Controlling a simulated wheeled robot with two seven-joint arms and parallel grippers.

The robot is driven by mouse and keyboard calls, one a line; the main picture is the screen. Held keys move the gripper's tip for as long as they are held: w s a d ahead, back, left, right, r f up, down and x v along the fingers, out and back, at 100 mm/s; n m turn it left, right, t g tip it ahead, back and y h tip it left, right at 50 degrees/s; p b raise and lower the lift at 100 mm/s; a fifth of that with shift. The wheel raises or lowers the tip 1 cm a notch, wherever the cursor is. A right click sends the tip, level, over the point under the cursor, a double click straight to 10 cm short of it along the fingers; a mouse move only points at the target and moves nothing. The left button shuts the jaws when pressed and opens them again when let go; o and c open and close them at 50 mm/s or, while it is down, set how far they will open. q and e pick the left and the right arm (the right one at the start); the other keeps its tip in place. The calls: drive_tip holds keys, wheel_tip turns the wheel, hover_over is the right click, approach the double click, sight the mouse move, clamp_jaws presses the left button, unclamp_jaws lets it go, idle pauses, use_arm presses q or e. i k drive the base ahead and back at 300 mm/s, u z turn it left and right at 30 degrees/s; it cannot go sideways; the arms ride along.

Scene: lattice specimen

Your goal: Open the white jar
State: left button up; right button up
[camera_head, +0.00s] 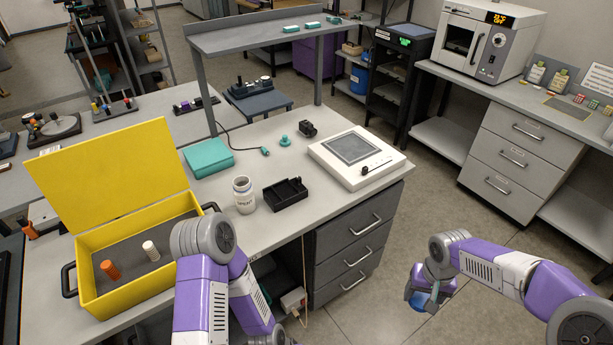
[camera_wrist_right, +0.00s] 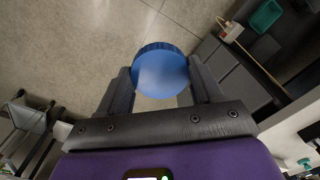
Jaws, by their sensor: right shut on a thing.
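The white jar (camera_head: 244,198) stands upright on the grey workbench, right of the yellow case. It has a printed label, and no blue lid shows on its top. My right gripper (camera_head: 424,300) is held out over the floor, right of the bench and well away from the jar. It is shut on a round blue lid (camera_head: 418,300) with a ribbed edge. In the right wrist view the lid (camera_wrist_right: 161,72) sits between the two dark fingers. My left arm is bent in front of the bench; its gripper does not show.
An open yellow case (camera_head: 135,257) holds an orange and a white cylinder. A black tray (camera_head: 286,194) lies beside the jar. A teal box (camera_head: 208,158) and a white device with a screen (camera_head: 385,176) stand farther back. Floor is clear between the bench and the right-hand counter.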

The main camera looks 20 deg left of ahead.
sight(244, 195)
drive_tip(key=z, duration=0.75)
drive_tip(key=i, duration=1.05)
drive_tip(key=u, duration=3.45)
